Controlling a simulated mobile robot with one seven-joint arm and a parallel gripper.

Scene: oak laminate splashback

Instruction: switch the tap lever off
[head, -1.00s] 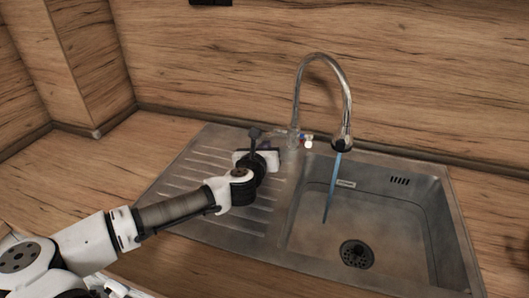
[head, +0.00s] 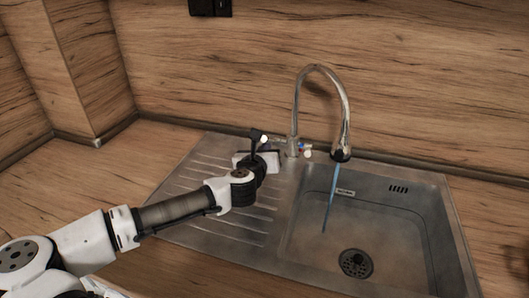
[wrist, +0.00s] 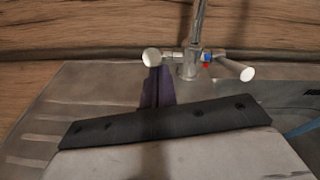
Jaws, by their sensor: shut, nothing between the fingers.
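The chrome tap (head: 293,146) stands behind the sink with a tall curved spout, and a blue stream of water (head: 330,195) runs from it into the basin. In the wrist view the tap body (wrist: 190,65) has a pale round-ended lever on the left (wrist: 151,57), another on the right (wrist: 235,69), and red and blue marks. My gripper (head: 268,149) is shut and empty, over the drainer left of the tap. In the wrist view its dark purple fingers (wrist: 157,78) end just below the left lever's end; I cannot tell whether they touch it.
The steel sink has a ribbed drainer (head: 235,222) on the left and a basin with a drain (head: 356,263) on the right. The wooden splashback (head: 420,80) rises close behind the tap. A black wall fitting (head: 210,7) is high up. The worktop left of the drainer is clear.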

